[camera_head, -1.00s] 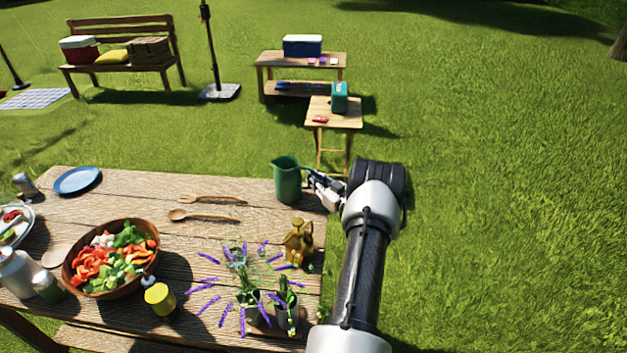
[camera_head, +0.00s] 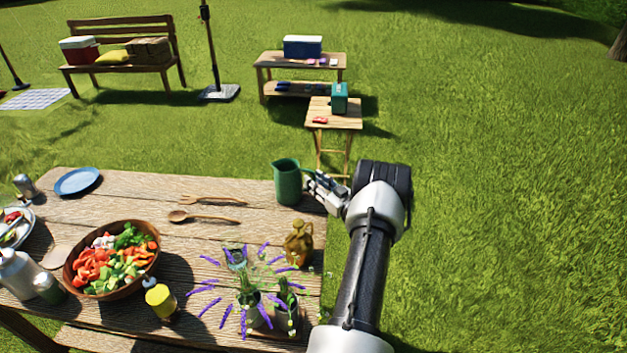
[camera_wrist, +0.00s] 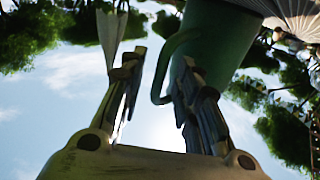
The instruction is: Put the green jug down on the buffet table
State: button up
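The green jug (camera_head: 287,183) is upright at the far right corner of the wooden buffet table (camera_head: 150,203) and appears to stand on its top. Its handle is towards the right, on the side of my gripper (camera_head: 317,184). In the wrist view the green jug (camera_wrist: 225,40) fills the upper middle, and its looped handle hangs between the fingers of my gripper (camera_wrist: 155,75). The fingers are spread, with a gap of sky beside the handle; they do not look closed on it. The right finger hides part of the jug.
A wooden fork (camera_head: 212,199) and spoon (camera_head: 203,217) lie left of the jug. A brown-gold pitcher (camera_head: 298,243) and lavender pots (camera_head: 250,307) stand nearer. A salad bowl (camera_head: 150,270) and blue plate (camera_head: 77,181) are further left. A small side table (camera_head: 318,111) stands beyond.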

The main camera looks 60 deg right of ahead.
jog(key=p+v, duration=0.2)
jog(key=v, duration=0.8)
jog(key=shift+s+p, duration=0.25)
jog(key=shift+p, duration=0.15)
jog(key=shift+w+a, duration=0.1)
